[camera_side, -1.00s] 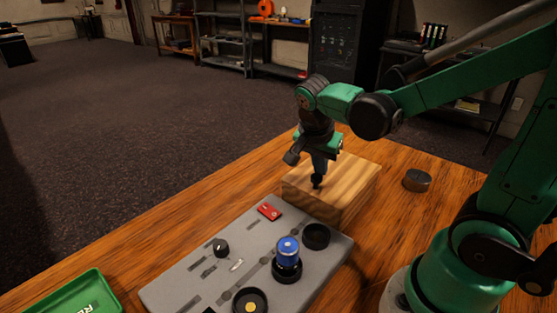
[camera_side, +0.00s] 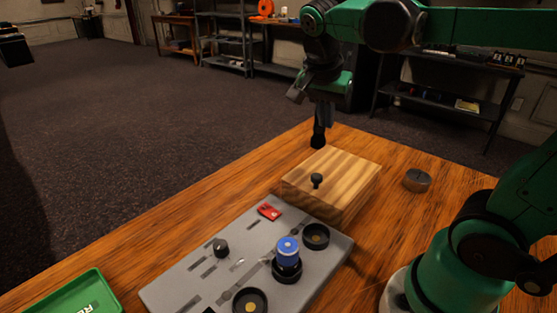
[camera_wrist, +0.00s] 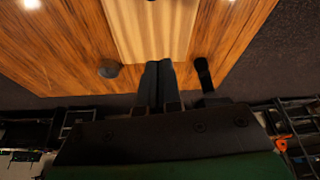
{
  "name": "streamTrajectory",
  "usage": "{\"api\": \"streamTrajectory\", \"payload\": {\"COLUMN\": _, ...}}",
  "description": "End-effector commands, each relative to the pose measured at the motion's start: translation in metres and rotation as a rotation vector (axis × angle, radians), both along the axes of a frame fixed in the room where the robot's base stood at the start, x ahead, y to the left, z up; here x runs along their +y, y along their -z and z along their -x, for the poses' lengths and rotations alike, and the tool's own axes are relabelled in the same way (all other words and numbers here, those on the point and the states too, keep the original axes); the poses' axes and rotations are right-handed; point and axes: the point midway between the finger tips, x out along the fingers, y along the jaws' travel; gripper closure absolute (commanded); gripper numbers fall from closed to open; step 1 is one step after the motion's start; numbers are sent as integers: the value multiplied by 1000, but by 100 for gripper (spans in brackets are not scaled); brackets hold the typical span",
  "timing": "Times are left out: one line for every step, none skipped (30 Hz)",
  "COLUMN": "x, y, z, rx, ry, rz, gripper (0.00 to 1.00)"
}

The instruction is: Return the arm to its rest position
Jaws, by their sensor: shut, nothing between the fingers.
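My gripper (camera_side: 319,138) is shut and empty in the side view.
A grey mixing panel (camera_side: 200,262) holds a blue-capped cylinder (camera_side: 287,248), black round cups, a dark knob (camera_side: 220,247) and a red switch (camera_side: 269,211). A green tray (camera_side: 75,298) stands front left. A dark round puck (camera_side: 417,180) lies right of the box. The air around my gripper is clear.

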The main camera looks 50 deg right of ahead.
Motion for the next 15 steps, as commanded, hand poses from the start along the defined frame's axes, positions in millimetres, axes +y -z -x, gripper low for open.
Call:
{"api": "streamTrajectory", "payload": {"x": 4, "y": 2, "z": 1, "rx": -4, "ry": -53, "rz": -7, "gripper": 100}}
{"api": "streamTrajectory", "payload": {"x": 7, "y": 4, "z": 1, "rx": -9, "ry": -104, "rz": -12, "gripper": 100}}
{"api": "streamTrajectory", "payload": {"x": 14, "y": 8, "z": 1, "rx": -16, "ry": -194, "rz": -20, "gripper": 100}}
{"api": "streamTrajectory", "payload": {"x": 19, "y": 12, "z": 1, "rx": -24, "ry": -275, "rz": -23, "gripper": 100}}
{"api": "streamTrajectory", "payload": {"x": 25, "y": 16, "z": 2, "rx": -35, "ry": -363, "rz": -26, "gripper": 100}}
{"api": "streamTrajectory", "payload": {"x": 33, "y": 22, "z": 2, "rx": -52, "ry": -493, "rz": -25, "gripper": 100}}
{"api": "streamTrajectory", "payload": {"x": 40, "y": 27, "z": 2, "rx": -66, "ry": -591, "rz": -19, "gripper": 100}}
{"api": "streamTrajectory", "payload": {"x": 46, "y": 31, "z": 2, "rx": -82, "ry": -687, "rz": -11, "gripper": 100}}
{"api": "streamTrajectory", "payload": {"x": 54, "y": 36, "z": 3, "rx": -105, "ry": -811, "rz": 7, "gripper": 100}}
{"api": "streamTrajectory", "payload": {"x": 60, "y": 40, "z": 3, "rx": -122, "ry": -898, "rz": 22, "gripper": 100}}
{"api": "streamTrajectory", "payload": {"x": 65, "y": 44, "z": 4, "rx": -138, "ry": -979, "rz": 41, "gripper": 100}}
{"api": "streamTrajectory", "payload": {"x": 71, "y": 47, "z": 4, "rx": -158, "ry": -1075, "rz": 67, "gripper": 100}}
{"api": "streamTrajectory", "payload": {"x": 75, "y": 50, "z": 5, "rx": -173, "ry": -1138, "rz": 86, "gripper": 100}}
{"api": "streamTrajectory", "payload": {"x": 79, "y": 52, "z": 5, "rx": -184, "ry": -1194, "rz": 107, "gripper": 100}}
{"api": "streamTrajectory", "payload": {"x": 83, "y": 55, "z": 6, "rx": -198, "ry": -1256, "rz": 131, "gripper": 100}}
